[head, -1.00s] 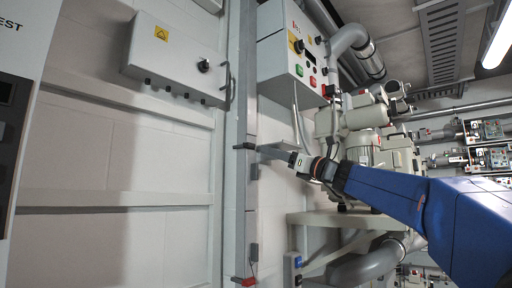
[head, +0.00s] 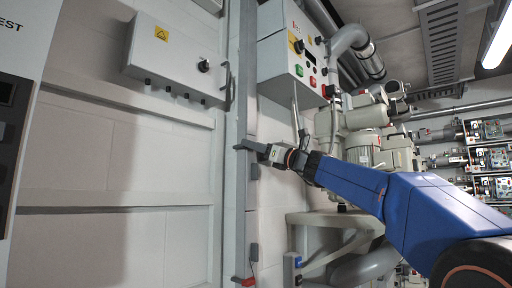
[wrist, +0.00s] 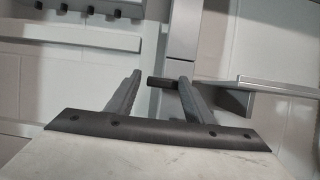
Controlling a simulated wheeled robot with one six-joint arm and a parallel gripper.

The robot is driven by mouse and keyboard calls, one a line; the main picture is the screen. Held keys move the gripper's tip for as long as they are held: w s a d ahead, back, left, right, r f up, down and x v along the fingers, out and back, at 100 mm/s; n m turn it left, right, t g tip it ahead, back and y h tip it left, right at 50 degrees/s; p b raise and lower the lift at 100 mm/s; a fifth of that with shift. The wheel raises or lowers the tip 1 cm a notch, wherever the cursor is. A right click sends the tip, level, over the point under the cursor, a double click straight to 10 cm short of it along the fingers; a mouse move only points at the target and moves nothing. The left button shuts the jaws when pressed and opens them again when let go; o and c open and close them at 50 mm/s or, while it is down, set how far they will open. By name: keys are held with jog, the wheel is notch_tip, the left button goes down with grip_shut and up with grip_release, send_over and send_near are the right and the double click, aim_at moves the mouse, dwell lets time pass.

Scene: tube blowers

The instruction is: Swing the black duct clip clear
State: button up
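The black duct clip (wrist: 160,81) shows in the wrist view as a short dark bar standing out level from the grey upright duct (wrist: 181,40). My gripper (wrist: 159,75) is open, with one finger on each side of the clip. The clip lies between the fingertips, nearer the right one; I cannot tell whether it touches that finger. In the head view my gripper (head: 254,148) reaches left to the duct (head: 235,200), and its fingertips partly hide the clip there.
A grey control box (head: 290,55) hangs above my arm. A blower (head: 365,130) stands on a shelf (head: 325,218) to the right. A smaller dark clip (head: 253,251) and a red-ended one (head: 244,281) sit lower on the duct.

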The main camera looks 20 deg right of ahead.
jog(key=c, duration=0.8)
jog(key=shift+n, duration=0.4)
jog(key=n+g, duration=0.3)
jog(key=n, duration=0.4)
jog(key=r+n+g+y, duration=0.1)
jog(key=n+g, duration=0.2)
jog(key=n, duration=0.4)
jog(key=n+g+y, duration=0.1)
jog(key=n+g, duration=0.2)
jog(key=n, duration=0.4)
jog(key=shift+s+a+r, duration=0.1)
jog(key=shift+a+r, duration=0.05)
jog(key=shift+a, duration=0.05)
jog(key=shift+n, duration=0.5)
